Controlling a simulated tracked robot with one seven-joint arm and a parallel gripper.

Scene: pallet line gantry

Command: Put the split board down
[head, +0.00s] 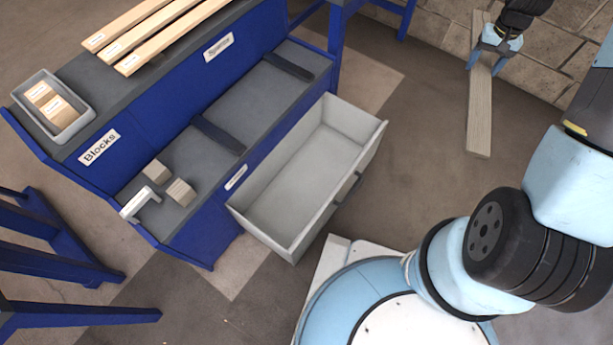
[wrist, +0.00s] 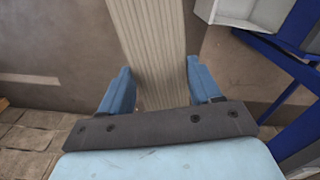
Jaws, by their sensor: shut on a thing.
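The board (head: 480,115) is a long, narrow, pale grey-brown plank at the upper right of the head view. My gripper (head: 486,57) is shut on it across its width, with part of the board beyond the gripper on both sides. In the wrist view the board (wrist: 150,35) runs up from between the two blue fingers of my gripper (wrist: 159,85). I cannot make out a split in it. The head view does not clearly show how high it is above the floor.
A blue bench (head: 125,160) carries several light boards, a grey box (head: 82,122) of blocks, two loose blocks and a white bracket-like piece (head: 138,203). Its grey drawer (head: 272,235) stands open and empty. Blue frames stand at left and top. A block wall (head: 545,60) rises behind my gripper.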

